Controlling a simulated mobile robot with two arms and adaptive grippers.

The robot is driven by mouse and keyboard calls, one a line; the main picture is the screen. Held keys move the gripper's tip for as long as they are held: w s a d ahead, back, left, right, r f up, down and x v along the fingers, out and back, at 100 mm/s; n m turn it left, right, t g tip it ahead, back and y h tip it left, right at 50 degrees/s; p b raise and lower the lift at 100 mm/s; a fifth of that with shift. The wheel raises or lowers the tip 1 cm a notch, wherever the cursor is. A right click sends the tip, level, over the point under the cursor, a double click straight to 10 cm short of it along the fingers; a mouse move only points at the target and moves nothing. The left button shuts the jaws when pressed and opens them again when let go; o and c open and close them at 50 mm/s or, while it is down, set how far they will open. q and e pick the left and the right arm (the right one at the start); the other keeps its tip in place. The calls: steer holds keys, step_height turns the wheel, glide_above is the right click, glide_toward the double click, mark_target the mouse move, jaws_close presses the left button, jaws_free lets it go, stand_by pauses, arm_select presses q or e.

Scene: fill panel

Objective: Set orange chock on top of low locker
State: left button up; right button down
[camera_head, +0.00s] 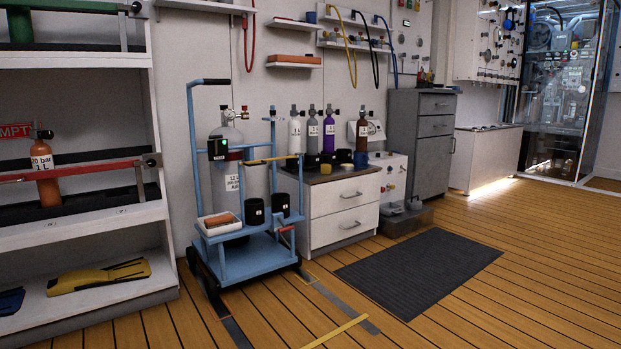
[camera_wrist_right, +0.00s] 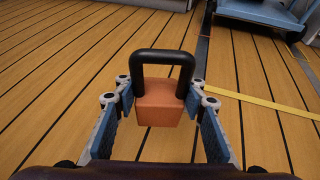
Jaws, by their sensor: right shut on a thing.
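In the right wrist view, my right gripper (camera_wrist_right: 160,88) is shut on the orange chock (camera_wrist_right: 158,109), an orange block with a black loop handle. The fingers press in from both sides, close to the handle and block. The chock is held over the plank floor. Two low units show in the head view: a white drawer unit (camera_head: 341,212) with bottles on top, and a low pale locker (camera_head: 487,160) at the back right with a mostly bare top. I cannot tell which is the low locker. Neither gripper shows in the head view.
A blue wheeled cart (camera_head: 262,256) with a gas cylinder stands in front of the drawer unit. White shelves (camera_head: 105,227) fill the left. A tall grey cabinet (camera_head: 421,139) stands beside the low pale locker. A dark mat (camera_head: 420,270) lies on open plank floor at the right.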

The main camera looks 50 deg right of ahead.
steer(key=s+a+r+n+g+y, duration=0.1)
steer(key=s+a+r+n+y, duration=0.2)
steer(key=s+a+r, duration=0.2)
steer(key=s+a+r+n+g+y, duration=0.2)
steer(key=s+a+r, duration=0.3)
steer(key=a+r, duration=0.3)
steer(key=s+a+r+n+g+y, duration=0.2)
steer(key=s+a+r+n+y, duration=0.2)
steer(key=r, duration=0.9)
steer(key=shift+s+a+r+n+y, duration=0.25)
steer(key=shift+s+a+n+y, duration=0.25)
steer(key=shift+a, duration=0.95)
